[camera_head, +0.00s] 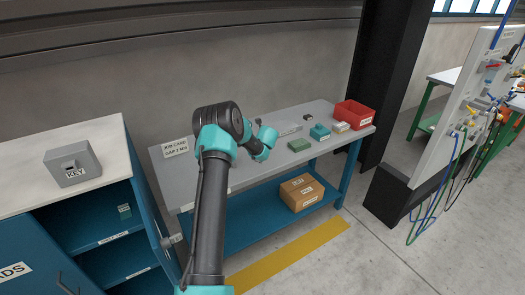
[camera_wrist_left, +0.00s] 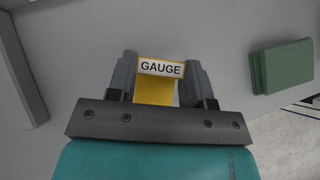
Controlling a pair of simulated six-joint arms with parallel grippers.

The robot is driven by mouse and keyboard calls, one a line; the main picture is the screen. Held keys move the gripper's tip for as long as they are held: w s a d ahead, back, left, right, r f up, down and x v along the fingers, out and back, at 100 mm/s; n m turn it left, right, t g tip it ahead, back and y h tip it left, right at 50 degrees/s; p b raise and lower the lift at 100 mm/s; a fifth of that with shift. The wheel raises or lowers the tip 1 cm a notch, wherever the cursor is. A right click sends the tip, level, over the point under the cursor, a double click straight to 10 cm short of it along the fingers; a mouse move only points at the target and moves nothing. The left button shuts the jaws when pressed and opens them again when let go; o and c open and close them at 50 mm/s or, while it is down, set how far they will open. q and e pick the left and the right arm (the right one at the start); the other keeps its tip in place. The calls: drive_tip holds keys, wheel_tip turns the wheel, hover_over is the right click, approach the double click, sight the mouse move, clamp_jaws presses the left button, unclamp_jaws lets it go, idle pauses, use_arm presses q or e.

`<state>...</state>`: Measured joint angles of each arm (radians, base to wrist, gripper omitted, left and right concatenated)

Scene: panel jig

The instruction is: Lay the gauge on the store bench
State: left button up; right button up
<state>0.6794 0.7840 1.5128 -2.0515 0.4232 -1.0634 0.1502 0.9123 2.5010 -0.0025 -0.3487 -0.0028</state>
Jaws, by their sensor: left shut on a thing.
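The gauge (camera_wrist_left: 155,92) is a yellow piece with a white label reading GAUGE, in the middle of the left wrist view. My left gripper (camera_wrist_left: 160,76) is shut on it, one jaw on each side. A grey bench top fills much of that view behind the gauge; I cannot tell whether the gauge touches it. In the head view my left arm reaches over the grey-topped bench (camera_head: 240,172) with blue legs. There the gauge and jaws are hidden behind my wrist. My right gripper is not in view.
A green block (camera_head: 299,145), a teal box (camera_head: 320,132), a pale box (camera_head: 340,127) and a red bin (camera_head: 354,114) stand on the bench's right part. A cardboard box (camera_head: 301,192) sits on its lower shelf. A blue cabinet (camera_head: 100,215) stands left.

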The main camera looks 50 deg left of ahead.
use_arm(q)
drive_tip(key=shift+f, duration=1.45)
drive_tip(key=shift+f, duration=0.15)
drive_tip(key=o, duration=0.9)
drive_tip(key=shift+s+d+r, duration=0.2)
drive_tip(key=shift+d+r, duration=0.1)
drive_tip(key=shift+r, duration=0.3)
drive_tip(key=v, duration=1.1)
drive_tip(key=shift+s, duration=0.1)
drive_tip(key=shift+f, duration=0.1)
